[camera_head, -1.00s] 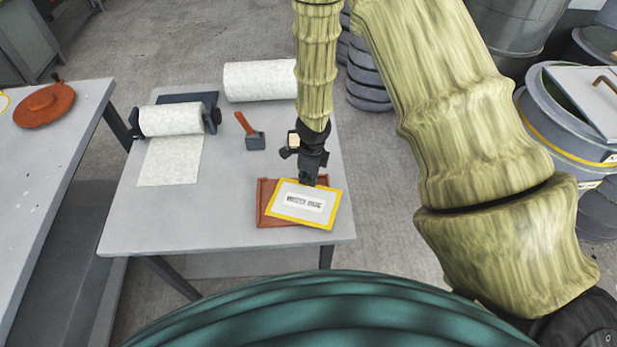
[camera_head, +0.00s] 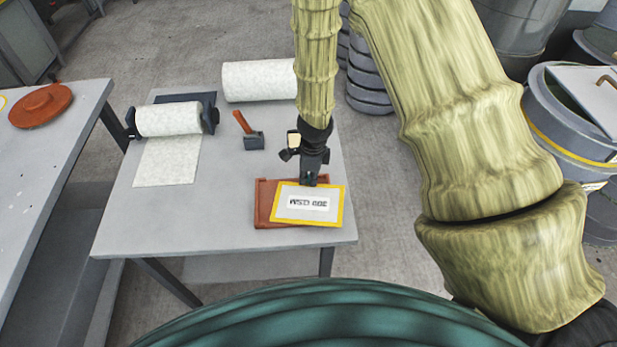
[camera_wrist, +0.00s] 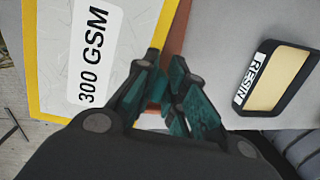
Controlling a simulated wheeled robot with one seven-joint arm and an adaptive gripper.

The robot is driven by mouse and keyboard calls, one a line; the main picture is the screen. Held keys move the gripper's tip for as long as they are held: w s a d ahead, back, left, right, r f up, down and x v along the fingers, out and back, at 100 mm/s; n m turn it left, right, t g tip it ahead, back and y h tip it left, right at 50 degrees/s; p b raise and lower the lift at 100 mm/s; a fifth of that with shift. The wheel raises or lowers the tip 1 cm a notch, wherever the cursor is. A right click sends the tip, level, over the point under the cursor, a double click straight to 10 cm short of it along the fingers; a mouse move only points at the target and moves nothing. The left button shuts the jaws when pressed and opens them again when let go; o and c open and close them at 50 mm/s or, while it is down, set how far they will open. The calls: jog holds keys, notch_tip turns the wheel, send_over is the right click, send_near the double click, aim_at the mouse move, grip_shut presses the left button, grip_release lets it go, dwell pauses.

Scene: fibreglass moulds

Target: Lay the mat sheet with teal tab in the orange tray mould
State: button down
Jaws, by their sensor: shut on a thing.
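The mat sheet (camera_head: 290,216) is a white panel with a yellow border and a printed label; it also shows in the wrist view (camera_wrist: 53,60), where the label reads 300 GSM. My gripper (camera_head: 309,182) is shut on the sheet's far edge, and in the wrist view its fingers (camera_wrist: 165,95) meet at the sheet's edge. The teal tab cannot be told apart from the teal finger pads. The orange tray mould (camera_head: 263,200) lies on the table under the sheet. The sheet covers most of it and overhangs its right side. Whether they touch is unclear.
The grey table (camera_head: 215,205) also bears a mat roll on a dispenser (camera_head: 168,119), a loose white roll (camera_head: 260,82) and an orange-handled tool (camera_head: 250,132). A RESIN-labelled object (camera_wrist: 275,78) shows in the wrist view. Drums (camera_head: 570,115) stand at right. A round orange mould (camera_head: 42,105) lies on the left table.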

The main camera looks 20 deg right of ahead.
jog(key=shift+s+f+n+b, duration=0.1)
jog(key=shift+f+n+b, duration=0.1)
jog(key=shift+n+b, duration=0.85)
jog(key=shift+a, duration=0.15)
dwell(0.3)
jog(key=shift+w+a+f+p, duration=0.1)
jog(key=shift+w+a+p, duration=0.25)
jog(key=shift+w+a, duration=0.15)
